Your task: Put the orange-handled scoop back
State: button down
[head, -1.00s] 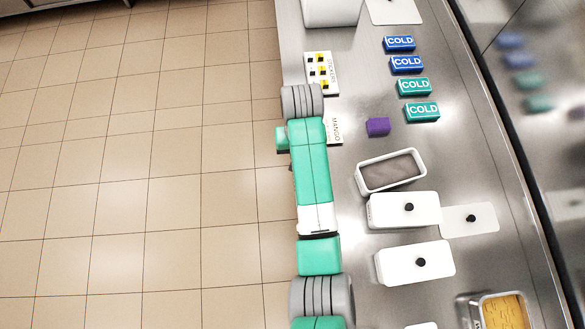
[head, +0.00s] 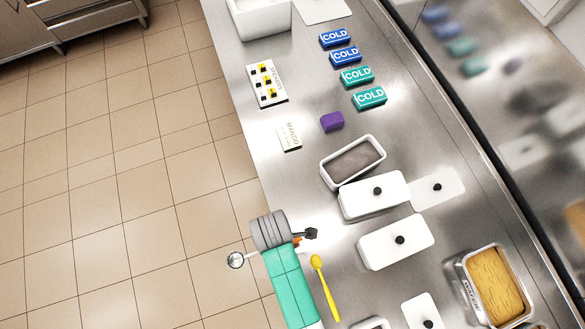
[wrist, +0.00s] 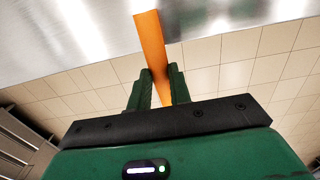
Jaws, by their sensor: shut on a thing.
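The orange-handled scoop shows its round metal bowl (head: 236,260) in the head view, left of my wrist and past the counter's front edge, over the floor. Only a bit of its orange handle shows there beside my gripper (head: 308,235). In the wrist view the orange handle (wrist: 150,40) runs between the two dark green fingers of my gripper (wrist: 158,85), which are shut on it. The bowl is out of the wrist view. My arm hides part of the scoop in the head view.
A yellow spoon (head: 325,286) lies on the steel counter right beside my arm. White lidded tubs (head: 396,242), an open tub (head: 353,162), a purple block (head: 332,121), COLD packs (head: 357,76) and a mango card (head: 289,137) stand farther off.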

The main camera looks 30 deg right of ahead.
send_over(301, 199)
jog(key=shift+s+a+f+b, duration=0.25)
jog(key=shift+s+f+b, duration=0.1)
jog(key=shift+f, duration=0.35)
jog(key=shift+w+d+f, duration=0.15)
jog(key=shift+f, duration=0.75)
jog(key=shift+w+d+f, duration=0.1)
jog(key=shift+f, duration=0.75)
jog(key=shift+f+b, duration=0.1)
jog(key=shift+b, duration=0.2)
jog(key=shift+f, duration=0.15)
jog(key=c, duration=1.3)
grip_release()
notch_tip(301, 199, up, 12)
jog(key=shift+a+r+p, duration=0.1)
jog(key=shift+r+p, duration=0.15)
jog(key=shift+p, duration=0.6)
